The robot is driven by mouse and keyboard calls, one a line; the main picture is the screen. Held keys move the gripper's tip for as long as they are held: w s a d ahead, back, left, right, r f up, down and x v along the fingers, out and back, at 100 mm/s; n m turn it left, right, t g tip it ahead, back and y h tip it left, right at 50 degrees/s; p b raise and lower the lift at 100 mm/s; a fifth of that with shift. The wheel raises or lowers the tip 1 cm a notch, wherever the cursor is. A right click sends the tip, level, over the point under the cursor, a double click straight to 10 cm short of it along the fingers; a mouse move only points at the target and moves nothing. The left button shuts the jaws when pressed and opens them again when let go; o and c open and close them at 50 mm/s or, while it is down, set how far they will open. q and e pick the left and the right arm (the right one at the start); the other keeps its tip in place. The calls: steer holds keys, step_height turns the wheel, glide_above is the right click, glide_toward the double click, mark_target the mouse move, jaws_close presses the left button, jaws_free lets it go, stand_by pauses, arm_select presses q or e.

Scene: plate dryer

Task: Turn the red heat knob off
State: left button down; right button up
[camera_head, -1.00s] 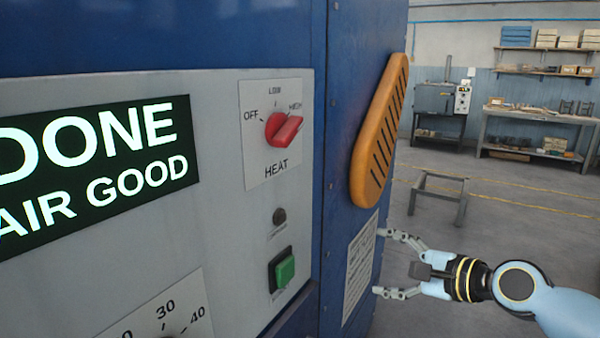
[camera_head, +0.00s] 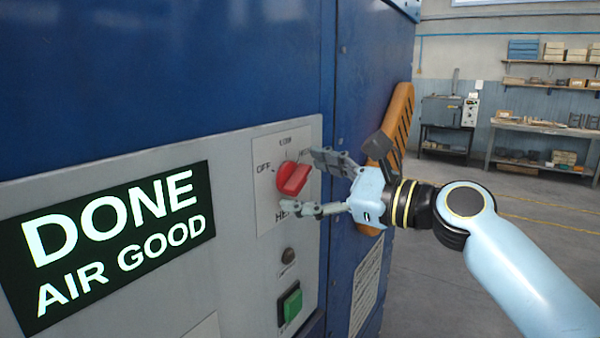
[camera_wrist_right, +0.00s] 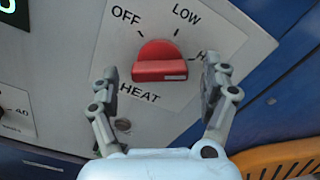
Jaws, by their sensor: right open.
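The red heat knob (camera_head: 292,178) sits on a light plate marked OFF, LOW and HIGH, with HEAT below it. In the right wrist view the knob (camera_wrist_right: 160,62) lies between my spread fingers, and its ridge runs toward the HIGH side. My right gripper (camera_head: 314,184) is open at the knob in the head view, one finger above and one below. In the right wrist view the gripper (camera_wrist_right: 158,84) has a finger on either side of the knob, with gaps visible. The HIGH label is partly hidden by a finger. My left gripper is not in view.
A green button (camera_head: 291,305) and a small dark round fitting (camera_head: 288,255) are below the knob. A display (camera_head: 115,240) reads DONE, AIR GOOD. An orange slotted handle (camera_head: 403,118) stands right of the panel, behind my right gripper.

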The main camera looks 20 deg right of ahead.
steer(key=shift+x, duration=0.95)
steer(key=shift+c, duration=0.4)
steer(key=c, duration=1.1)
